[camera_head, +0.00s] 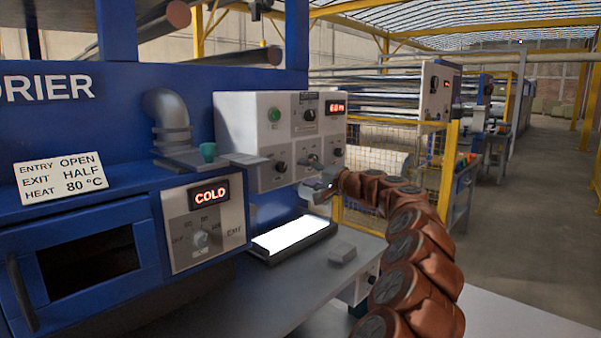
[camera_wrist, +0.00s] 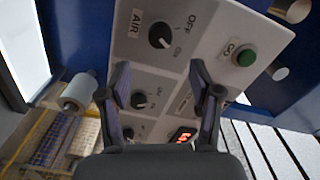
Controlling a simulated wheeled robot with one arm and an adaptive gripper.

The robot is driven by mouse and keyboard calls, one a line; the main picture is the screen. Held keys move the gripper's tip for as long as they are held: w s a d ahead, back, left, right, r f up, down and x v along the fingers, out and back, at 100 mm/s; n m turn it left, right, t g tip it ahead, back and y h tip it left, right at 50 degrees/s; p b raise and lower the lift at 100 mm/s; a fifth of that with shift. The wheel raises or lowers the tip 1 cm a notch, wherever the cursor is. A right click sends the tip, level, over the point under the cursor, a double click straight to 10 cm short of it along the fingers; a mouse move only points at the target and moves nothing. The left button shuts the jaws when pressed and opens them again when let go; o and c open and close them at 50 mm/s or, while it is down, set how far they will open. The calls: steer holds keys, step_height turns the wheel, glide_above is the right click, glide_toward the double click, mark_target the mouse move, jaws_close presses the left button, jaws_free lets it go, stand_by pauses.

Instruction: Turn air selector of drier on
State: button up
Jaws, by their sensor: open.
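The drier's control panel (camera_head: 243,135) has the air selector, a round black knob (camera_wrist: 162,35), which shows at the upper middle of the wrist view beside the words AIR, OFF and ON. I cannot clearly tell which word its pointer faces. In the head view the same knob (camera_head: 281,166) sits at the panel's lower left, below the green button. My gripper (camera_wrist: 163,85) is open and empty, its two fingers spread before the panel. In the head view my gripper (camera_head: 316,190) is in front of the panel's lower right. No finger appears to touch the air selector.
A green GO button (camera_wrist: 245,58) and another knob (camera_wrist: 140,100) are close to the fingers in the wrist view. Below the panel are a bright white screen (camera_head: 290,235) and a grey counter (camera_head: 290,285). A COLD display (camera_head: 209,192) is at left.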

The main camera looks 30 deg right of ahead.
steer(key=shift+v, duration=1.6)
